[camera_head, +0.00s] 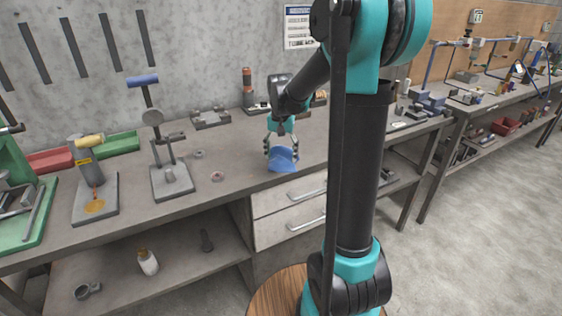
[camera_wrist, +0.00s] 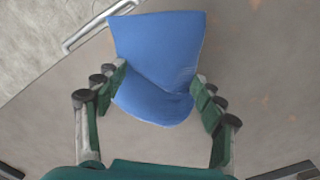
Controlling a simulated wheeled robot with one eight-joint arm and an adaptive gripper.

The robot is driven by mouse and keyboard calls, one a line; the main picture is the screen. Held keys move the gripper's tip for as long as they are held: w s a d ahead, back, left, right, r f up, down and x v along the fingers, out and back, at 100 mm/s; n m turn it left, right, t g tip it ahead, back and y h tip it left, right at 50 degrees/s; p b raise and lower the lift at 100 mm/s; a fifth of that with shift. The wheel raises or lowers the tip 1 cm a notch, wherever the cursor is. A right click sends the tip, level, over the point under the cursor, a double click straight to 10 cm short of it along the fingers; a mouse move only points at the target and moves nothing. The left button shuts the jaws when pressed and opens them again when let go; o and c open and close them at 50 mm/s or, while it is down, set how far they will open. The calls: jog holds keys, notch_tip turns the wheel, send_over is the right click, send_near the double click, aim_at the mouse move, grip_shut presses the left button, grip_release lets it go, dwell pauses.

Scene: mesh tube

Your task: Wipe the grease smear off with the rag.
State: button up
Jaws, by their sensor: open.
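The rag is a blue folded cloth (camera_head: 283,160) on the workbench near its front edge. In the wrist view the rag (camera_wrist: 160,50) lies between and beyond my fingertips. My gripper (camera_head: 281,147) is right over the rag, pointing down, with its fingers apart on either side of it. In the wrist view my gripper (camera_wrist: 160,85) is open, its fingertips close to the rag's sides; I cannot tell whether they touch it. An orange-brown grease smear (camera_head: 95,206) shows on the grey base plate of a bench device (camera_head: 85,160) at the left.
A stand with a blue handle (camera_head: 150,110) stands between the smear and my gripper. Small nuts (camera_head: 217,176) lie on the bench beside it. Red (camera_head: 50,160) and green (camera_head: 118,144) bins stand at the back left. Drawers (camera_head: 290,210) sit under the front edge.

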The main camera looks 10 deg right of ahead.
jog(key=shift+f, duration=0.2)
jog(key=c, duration=1.4)
jog(key=shift+r, duration=0.1)
jog(key=shift+r, duration=0.4)
jog(key=shift+c, duration=0.8)
notch_tip(320, 180, up, 11)
jog(key=shift+r, duration=0.1)
grip_shut()
